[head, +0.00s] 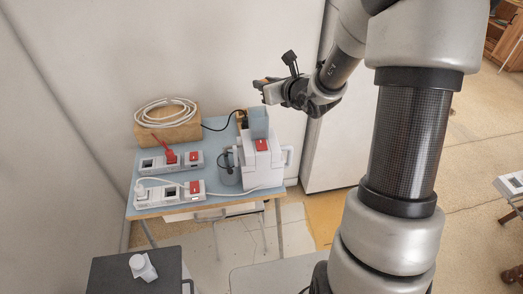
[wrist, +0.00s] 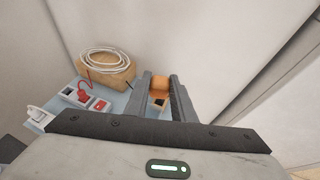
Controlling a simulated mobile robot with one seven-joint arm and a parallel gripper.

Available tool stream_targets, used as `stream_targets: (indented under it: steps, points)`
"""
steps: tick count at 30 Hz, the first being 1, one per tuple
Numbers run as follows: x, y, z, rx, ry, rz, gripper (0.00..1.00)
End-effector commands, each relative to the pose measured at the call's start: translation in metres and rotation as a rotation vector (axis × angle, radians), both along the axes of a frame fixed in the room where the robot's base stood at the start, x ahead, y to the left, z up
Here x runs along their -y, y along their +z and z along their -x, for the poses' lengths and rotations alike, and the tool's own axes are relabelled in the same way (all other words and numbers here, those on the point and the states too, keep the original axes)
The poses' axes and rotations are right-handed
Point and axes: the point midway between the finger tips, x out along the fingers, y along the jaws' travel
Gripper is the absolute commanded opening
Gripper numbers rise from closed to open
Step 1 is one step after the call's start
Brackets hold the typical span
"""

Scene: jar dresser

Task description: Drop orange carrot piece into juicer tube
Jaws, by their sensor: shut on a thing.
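The orange carrot piece (wrist: 160,83) is between the fingers of my gripper (wrist: 161,90) in the wrist view. In the head view my gripper (head: 261,84) is high over the back of the small table, level, with only a small brownish-orange bit showing at its tip. The white juicer (head: 258,158) stands upright on the table's right side, with a red patch on its front. Its grey-blue tube (head: 258,122) rises from the top, below my gripper and apart from it. The tube's opening is not clearly seen, and the juicer is not recognisable in the wrist view.
The blue-topped table (head: 220,140) holds a wooden box (head: 168,130) with a coiled white cable (head: 165,108). Two power strips (head: 172,162) (head: 168,194) lie at the left, the back one with a red plug. A grey jug (head: 229,170) stands beside the juicer. Walls are close behind.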

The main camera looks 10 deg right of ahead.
Motion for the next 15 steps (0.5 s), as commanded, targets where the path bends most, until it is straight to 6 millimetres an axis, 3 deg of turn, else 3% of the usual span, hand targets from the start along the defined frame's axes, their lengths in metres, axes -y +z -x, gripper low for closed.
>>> stream_targets:
  steps: [6,15]
  points:
    - [0.000,-0.028,0.000,-0.001,-0.001,-0.002,0.02]
    - [0.000,-0.038,0.000,0.001,0.000,0.001,0.02]
